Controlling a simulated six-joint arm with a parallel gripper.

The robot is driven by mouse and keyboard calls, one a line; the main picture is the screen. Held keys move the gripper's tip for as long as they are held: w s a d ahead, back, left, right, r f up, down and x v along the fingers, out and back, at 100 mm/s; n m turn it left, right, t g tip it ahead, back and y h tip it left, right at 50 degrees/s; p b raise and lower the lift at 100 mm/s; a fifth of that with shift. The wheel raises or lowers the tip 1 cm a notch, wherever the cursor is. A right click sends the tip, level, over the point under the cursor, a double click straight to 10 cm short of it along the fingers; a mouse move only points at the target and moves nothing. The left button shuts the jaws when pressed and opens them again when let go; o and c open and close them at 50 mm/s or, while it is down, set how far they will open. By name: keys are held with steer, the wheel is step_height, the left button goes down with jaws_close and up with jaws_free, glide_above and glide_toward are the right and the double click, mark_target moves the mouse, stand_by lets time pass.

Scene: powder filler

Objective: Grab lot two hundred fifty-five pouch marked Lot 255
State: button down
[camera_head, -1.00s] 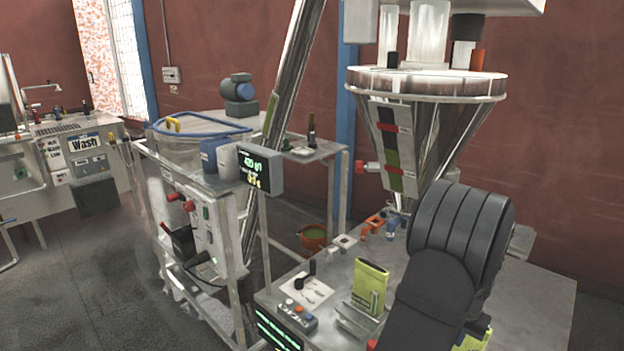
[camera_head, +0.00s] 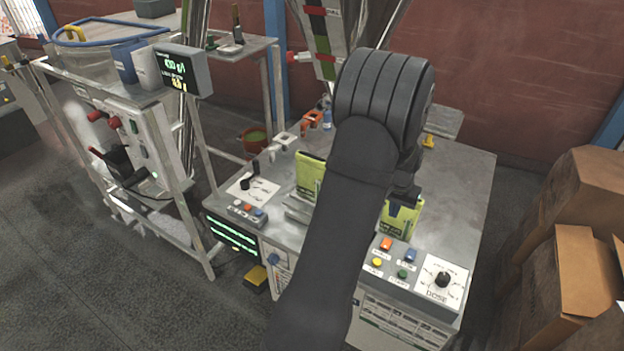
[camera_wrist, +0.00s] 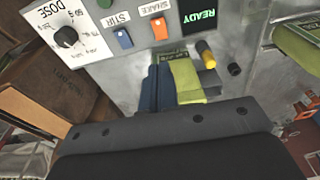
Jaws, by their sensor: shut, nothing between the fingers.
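Two yellow-green pouches stand on the metal bench in the head view. One pouch (camera_head: 308,172) is left of my arm. The other pouch (camera_head: 405,220) is right of it, near the front control panel. I cannot read a lot number on either. My gripper (camera_wrist: 157,82) shows in the wrist view as two dark blue fingers pressed together, with nothing between them. The near pouch (camera_wrist: 187,78) stands right beside the fingers; I cannot tell whether they touch. The other pouch (camera_wrist: 300,42) is at the upper right. My arm hides part of the bench.
A control panel (camera_head: 415,290) with coloured buttons and a dose dial (camera_head: 442,279) lies along the bench front. A button box (camera_head: 248,214) sits at the left. Cardboard boxes (camera_head: 590,200) stand on the right. The bench's right rear (camera_head: 465,175) is clear.

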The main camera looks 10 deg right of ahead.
stand_by(0.4)
steer(key=shift+c, duration=2.2)
jaws_free()
steer(key=shift+w, duration=0.1)
steer(key=w+a+r+m, duration=0.1)
steer(key=w+r+m, duration=0.15)
steer(key=w, duration=0.35)
steer(key=w+a+r+m+y, duration=0.1)
steer(key=w+m, duration=0.3)
steer(key=w, duration=0.2)
steer(key=w+a+r+m, duration=0.2)
steer(key=w+m, duration=0.1)
steer(key=w, duration=0.3)
steer(key=w+a+r+m+y, duration=0.1)
steer(key=w+a+r+m, duration=0.4)
steer(key=w+a+m, duration=0.65)
steer(key=n, duration=0.3)
glide_above(312, 167)
steer(key=d, duration=0.1)
steer(key=f, duration=1.1)
steer(key=shift+w+d, duration=0.1)
steer(key=shift+w, duration=0.3)
steer(key=shift+w+a+f, duration=0.15)
steer(key=shift+f, duration=0.85)
steer(key=shift+w+a+f, duration=0.15)
steer(key=shift+w+f, duration=0.05)
steer(key=shift+f, duration=0.8)
steer(key=shift+w+a+f, duration=0.15)
steer(key=shift+f, duration=0.85)
steer(key=shift+f, duration=0.25)
